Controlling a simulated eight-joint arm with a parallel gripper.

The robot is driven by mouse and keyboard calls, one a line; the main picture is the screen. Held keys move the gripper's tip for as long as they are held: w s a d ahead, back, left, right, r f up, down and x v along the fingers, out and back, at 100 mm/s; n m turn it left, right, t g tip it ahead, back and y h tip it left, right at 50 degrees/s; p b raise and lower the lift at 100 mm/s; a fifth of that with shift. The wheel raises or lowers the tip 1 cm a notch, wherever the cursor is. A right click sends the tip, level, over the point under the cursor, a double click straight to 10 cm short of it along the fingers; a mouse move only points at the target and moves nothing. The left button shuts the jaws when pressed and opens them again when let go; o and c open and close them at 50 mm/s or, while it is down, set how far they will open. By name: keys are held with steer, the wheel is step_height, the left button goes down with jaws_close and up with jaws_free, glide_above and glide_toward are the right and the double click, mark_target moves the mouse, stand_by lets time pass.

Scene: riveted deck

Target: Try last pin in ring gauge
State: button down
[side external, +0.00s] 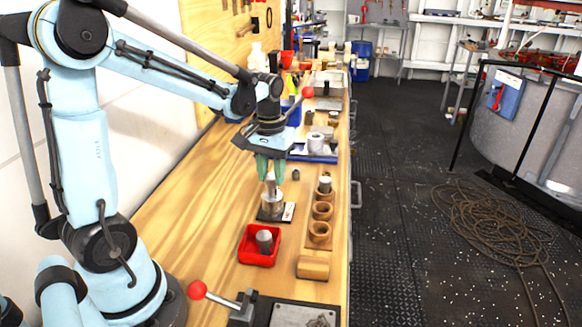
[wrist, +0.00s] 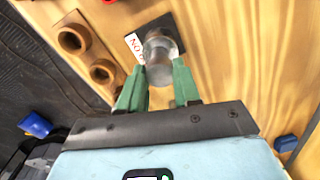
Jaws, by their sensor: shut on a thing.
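My gripper (side external: 269,168) has green fingers pointing down, shut on a grey metal pin (side external: 270,184). The pin is upright, directly over the silver ring gauge (side external: 272,204). Its lower end meets the top of the ring, but I cannot tell whether it is inside the bore. The gauge stands on a dark square base (side external: 265,216) with a white label (side external: 288,211). In the wrist view the fingers (wrist: 160,78) flank the pin, and the label (wrist: 134,46), partly readable as "NO", lies beside the gauge's dark base (wrist: 174,27).
A wooden holder (side external: 320,231) right of the gauge has round sockets; a pin (side external: 325,184) stands in the far one. A red tray (side external: 247,248) in front holds another pin (side external: 264,239). A wooden block (side external: 313,267) lies near the bench's right edge. Bench left of the gauge is clear.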

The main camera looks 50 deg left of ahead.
mark_target(272, 176)
steer(key=shift+r, duration=0.15)
steer(key=shift+r, duration=1.5)
